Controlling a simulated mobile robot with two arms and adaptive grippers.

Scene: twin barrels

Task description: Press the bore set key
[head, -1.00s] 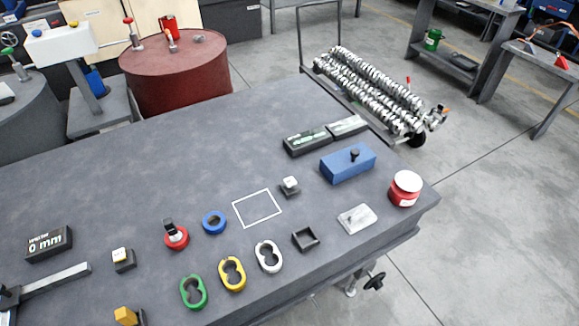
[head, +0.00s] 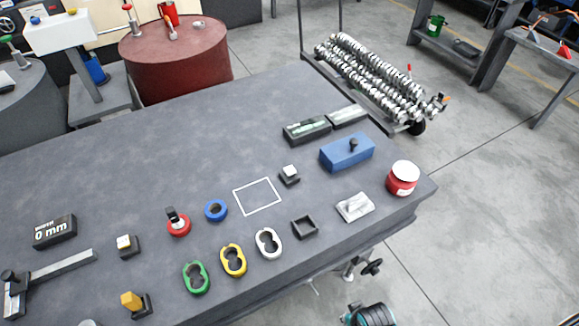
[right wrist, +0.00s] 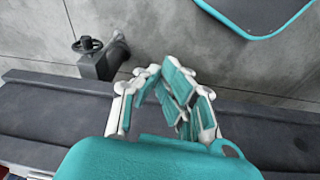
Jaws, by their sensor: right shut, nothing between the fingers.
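Two small square white-topped keys on dark bases stand on the grey workbench (head: 110,175). One key (head: 289,172) is beside the white outlined square, and the other key (head: 125,243) is at the left near the black display block (head: 54,231) reading 0 mm. I cannot read which is the bore set key. My right gripper (right wrist: 178,85) is shut and empty in the right wrist view, by the bench edge. Part of it, teal and dark, shows in the head view (head: 370,315) below the bench's front edge, well apart from both keys. My left gripper is not in view.
Green (head: 196,278), yellow (head: 233,260) and white (head: 268,243) two-hole pieces lie near the front edge. A blue block (head: 347,152) and a red jar (head: 403,178) stand at the right. A handwheel (right wrist: 88,45) is beside the bench edge.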

